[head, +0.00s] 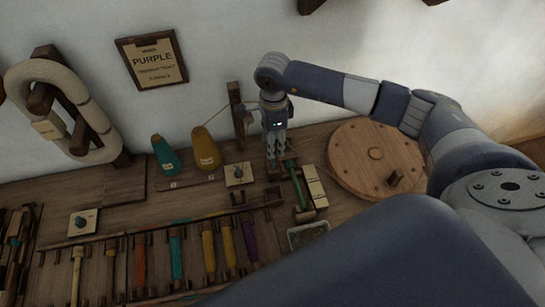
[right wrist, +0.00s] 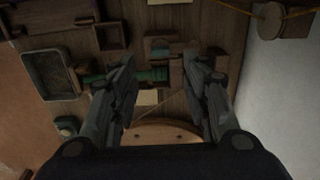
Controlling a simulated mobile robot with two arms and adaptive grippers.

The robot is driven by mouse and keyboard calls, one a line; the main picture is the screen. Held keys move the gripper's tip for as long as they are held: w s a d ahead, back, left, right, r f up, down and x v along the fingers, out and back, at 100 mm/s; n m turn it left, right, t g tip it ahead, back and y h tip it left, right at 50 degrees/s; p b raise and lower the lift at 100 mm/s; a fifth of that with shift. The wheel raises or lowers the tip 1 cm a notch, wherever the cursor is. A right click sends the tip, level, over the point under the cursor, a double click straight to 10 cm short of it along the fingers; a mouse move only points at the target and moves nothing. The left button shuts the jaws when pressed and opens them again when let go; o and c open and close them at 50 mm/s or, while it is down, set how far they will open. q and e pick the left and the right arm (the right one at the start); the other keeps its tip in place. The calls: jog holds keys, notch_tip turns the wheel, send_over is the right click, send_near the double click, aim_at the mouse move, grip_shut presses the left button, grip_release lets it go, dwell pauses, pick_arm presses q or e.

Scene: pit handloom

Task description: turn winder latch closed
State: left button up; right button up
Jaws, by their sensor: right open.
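The winder (head: 294,185) is a small wooden frame holding a green spindle, at the bench's back, right of centre in the head view. The green spindle also shows in the right wrist view (right wrist: 152,75), running between the fingers toward a brown block (right wrist: 177,76). I cannot clearly pick out the latch; it may be at that block, partly hidden by my gripper. My right gripper (head: 276,162) points down over the winder's back end. Its fingers are apart with nothing held between them, and they show in the right wrist view (right wrist: 162,62). My left gripper is out of view.
A large wooden wheel (head: 352,158) lies just right of the winder. A grey tray (head: 308,234) is in front. Teal (head: 166,156) and yellow (head: 206,150) cones stand left. A post (head: 237,115) rises close behind the gripper. Racked coloured bobbins (head: 209,250) fill the front left.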

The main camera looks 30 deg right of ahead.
aim_at(273, 160)
notch_tip(273, 160, down, 8)
jog(key=shift+f+p, duration=0.15)
jog(key=shift+p, duration=0.3)
grip_shut()
